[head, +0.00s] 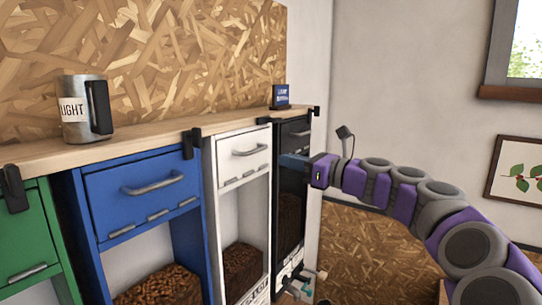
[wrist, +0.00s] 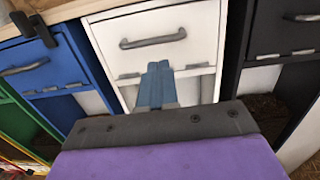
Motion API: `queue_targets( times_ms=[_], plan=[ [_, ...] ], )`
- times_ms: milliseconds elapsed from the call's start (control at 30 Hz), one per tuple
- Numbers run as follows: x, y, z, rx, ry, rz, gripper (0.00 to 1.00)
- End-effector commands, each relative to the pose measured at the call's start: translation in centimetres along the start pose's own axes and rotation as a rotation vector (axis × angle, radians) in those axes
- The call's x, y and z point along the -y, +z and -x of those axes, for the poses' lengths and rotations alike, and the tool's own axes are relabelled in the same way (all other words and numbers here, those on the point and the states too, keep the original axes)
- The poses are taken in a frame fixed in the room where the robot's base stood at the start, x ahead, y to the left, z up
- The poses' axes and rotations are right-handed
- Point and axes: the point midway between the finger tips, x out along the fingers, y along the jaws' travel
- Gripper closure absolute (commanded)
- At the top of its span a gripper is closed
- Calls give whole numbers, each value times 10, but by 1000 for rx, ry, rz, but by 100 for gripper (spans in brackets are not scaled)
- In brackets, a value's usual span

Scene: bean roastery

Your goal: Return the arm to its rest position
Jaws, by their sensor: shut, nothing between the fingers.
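My gripper (head: 293,160) shows at the end of my purple and grey arm (head: 405,195), in front of the black bin at the right end of the row in the head view. In the wrist view its blue-grey fingers (wrist: 157,85) are together with nothing between them. There they overlap the lower part of the white bin's front, below its handle (wrist: 152,39). Whether the fingertips touch any bin cannot be told. The arm is bent and reaches in from the right.
A green bin (head: 25,235), a blue bin (head: 140,190), a white bin (head: 243,160) and a black bin (head: 293,135) stand under a wooden counter (head: 150,143). Wall space at right is open.

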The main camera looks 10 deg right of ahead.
Motion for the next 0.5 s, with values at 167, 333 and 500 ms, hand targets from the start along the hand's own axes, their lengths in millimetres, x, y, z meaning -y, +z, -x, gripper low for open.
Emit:
queue_targets(
  times_ms=[167,333,500],
  plan=[
    [5,-7,39,2,-9,-1,100],
    [-1,-10,57,-1,-4,0,100],
    [-6,-12,61,-7,-4,2,100]
  ],
)
